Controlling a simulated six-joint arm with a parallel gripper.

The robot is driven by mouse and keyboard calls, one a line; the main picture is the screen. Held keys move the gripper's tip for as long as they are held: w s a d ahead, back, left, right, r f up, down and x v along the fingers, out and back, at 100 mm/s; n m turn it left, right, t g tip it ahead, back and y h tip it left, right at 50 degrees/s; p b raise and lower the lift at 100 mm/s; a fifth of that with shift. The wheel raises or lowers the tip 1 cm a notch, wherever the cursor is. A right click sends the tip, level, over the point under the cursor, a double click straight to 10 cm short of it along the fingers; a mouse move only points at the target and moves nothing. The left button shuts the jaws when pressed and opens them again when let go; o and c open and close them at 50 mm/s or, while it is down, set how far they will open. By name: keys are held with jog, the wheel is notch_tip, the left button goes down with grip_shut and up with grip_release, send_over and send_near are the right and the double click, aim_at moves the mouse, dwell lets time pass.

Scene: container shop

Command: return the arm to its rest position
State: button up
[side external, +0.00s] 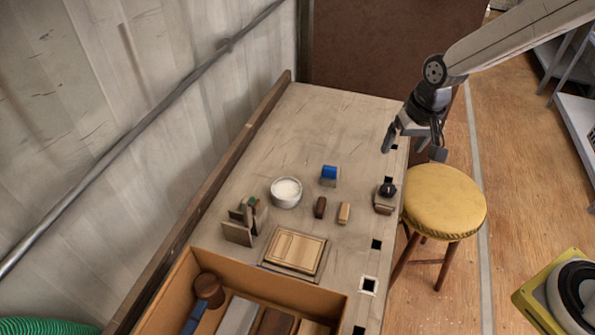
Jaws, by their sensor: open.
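My gripper (415,150) hangs from the arm at the upper right, above the right edge of the workbench (340,115). Its fingers point down and are apart, with nothing visible between them. It appears clear of the bench objects, which lie nearer the camera and to the left.
On the bench are a white bowl (286,192), a blue-topped block (329,176), a dark brown block (320,207), a light wooden block (344,213), a dark-knobbed piece (386,197), a wooden board (296,251) and an open box (253,277). A yellow stool (444,203) stands right. The bench's far end is clear.

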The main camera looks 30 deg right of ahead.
jog(key=s+d+n, duration=0.3)
jog(key=s+d, duration=0.1)
jog(key=s, duration=0.7)
jog(key=shift+s+d+f+t+h, duration=0.15)
jog(key=shift+d+f+t+h, duration=0.1)
jog(key=shift+t+h, duration=0.15)
